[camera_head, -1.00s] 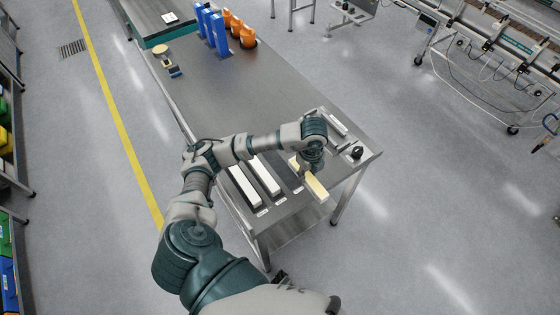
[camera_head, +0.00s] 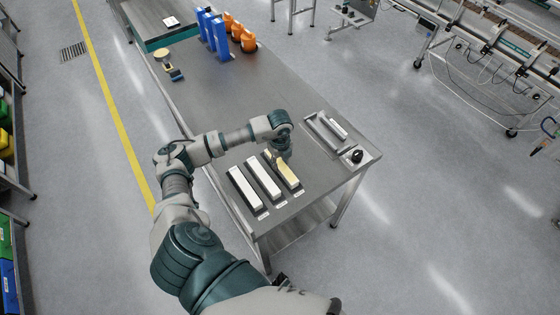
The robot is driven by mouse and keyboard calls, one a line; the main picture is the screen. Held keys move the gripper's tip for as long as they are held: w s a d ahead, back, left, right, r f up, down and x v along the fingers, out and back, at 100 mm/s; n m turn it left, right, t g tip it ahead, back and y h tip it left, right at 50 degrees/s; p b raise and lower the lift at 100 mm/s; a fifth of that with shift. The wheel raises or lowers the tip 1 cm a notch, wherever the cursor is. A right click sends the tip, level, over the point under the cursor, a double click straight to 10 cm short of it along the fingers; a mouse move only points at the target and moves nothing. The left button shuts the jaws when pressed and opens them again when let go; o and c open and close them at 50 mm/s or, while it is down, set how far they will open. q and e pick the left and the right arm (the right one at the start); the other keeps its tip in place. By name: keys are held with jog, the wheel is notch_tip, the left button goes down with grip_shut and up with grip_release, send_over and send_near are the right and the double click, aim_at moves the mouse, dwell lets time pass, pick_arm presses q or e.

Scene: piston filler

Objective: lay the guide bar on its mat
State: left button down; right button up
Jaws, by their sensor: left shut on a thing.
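The guide bar (camera_head: 289,175) is a pale yellow bar, in line with a dark mat (camera_head: 298,191) on the table. The mat's dark edge shows around the bar's near end. I cannot tell whether the bar touches the mat or is just above it. My left gripper (camera_head: 279,161) is shut on the far part of the bar, and the wrist hides part of that end. Two white bars (camera_head: 243,188) (camera_head: 264,178) lie side by side on their own dark mats to the left. My right gripper is not in view.
A shallow metal tray (camera_head: 319,136) with a grey bar (camera_head: 333,128) beside it lies to the right. A black knob (camera_head: 357,155) is near the right corner. Blue holders (camera_head: 220,37) and orange bottles (camera_head: 248,41) stand at the far end. The table's middle (camera_head: 235,95) is clear.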

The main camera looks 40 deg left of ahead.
aim_at(280, 163)
pick_arm(q)
jog(key=c, duration=0.8)
grip_release()
jog(key=shift+a, duration=0.1)
jog(key=shift+o, duration=0.2)
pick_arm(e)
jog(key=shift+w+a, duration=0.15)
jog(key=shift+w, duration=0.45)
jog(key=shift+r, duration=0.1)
pick_arm(q)
notch_tip(280, 163, up, 12)
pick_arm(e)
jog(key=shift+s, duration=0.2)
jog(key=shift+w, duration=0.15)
pick_arm(q)
jog(key=shift+s, duration=0.1)
